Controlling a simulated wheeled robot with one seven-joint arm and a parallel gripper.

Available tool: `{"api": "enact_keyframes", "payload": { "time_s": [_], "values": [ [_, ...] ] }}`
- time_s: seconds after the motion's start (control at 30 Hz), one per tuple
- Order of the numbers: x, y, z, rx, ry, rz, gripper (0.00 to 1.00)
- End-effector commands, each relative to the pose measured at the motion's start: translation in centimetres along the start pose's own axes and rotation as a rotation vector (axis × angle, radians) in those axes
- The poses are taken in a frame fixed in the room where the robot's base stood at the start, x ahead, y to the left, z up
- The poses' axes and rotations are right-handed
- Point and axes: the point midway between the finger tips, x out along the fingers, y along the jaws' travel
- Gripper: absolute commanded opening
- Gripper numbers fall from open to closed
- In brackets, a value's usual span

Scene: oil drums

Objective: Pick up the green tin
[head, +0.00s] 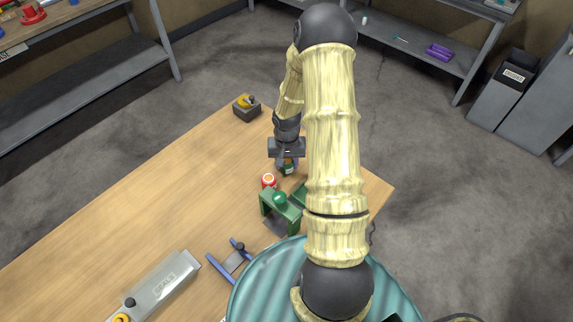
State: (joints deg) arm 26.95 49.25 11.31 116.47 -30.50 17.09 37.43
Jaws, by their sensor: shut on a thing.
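My gripper (287,163) points down over the wooden table, near its far right part. It is shut on a small dark green tin (288,170), which shows between the fingers. The fingers partly cover the tin, and I cannot tell whether its base touches the table.
A red tin (268,181) stands just in front of my gripper, close to a green bracket-like stand (283,210). A blue stand (232,260) and a long grey device (160,288) are nearer. A grey box with a yellow top (246,107) stands farther back. The table's left part (120,215) is clear.

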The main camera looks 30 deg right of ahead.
Motion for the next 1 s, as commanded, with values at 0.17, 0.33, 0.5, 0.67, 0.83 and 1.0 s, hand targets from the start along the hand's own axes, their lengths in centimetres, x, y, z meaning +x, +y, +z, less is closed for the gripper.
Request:
{"api": "enact_keyframes", "payload": {
  "time_s": [0.17,0.33,0.5,0.67,0.83,1.0],
  "values": [
    [-0.1,0.0,0.0,0.000,0.001,0.000,0.17],
    [-1.2,0.0,-0.1,0.002,0.003,-0.001,0.17],
    [-3.8,0.0,-0.2,0.002,0.007,-0.001,0.17],
    [-6.9,0.0,-0.1,0.002,0.006,-0.001,0.17],
    [-9.3,0.0,-0.1,0.002,0.003,0.000,0.17],
    [-10.1,0.0,0.0,0.000,0.000,-0.001,0.17]
  ]
}}
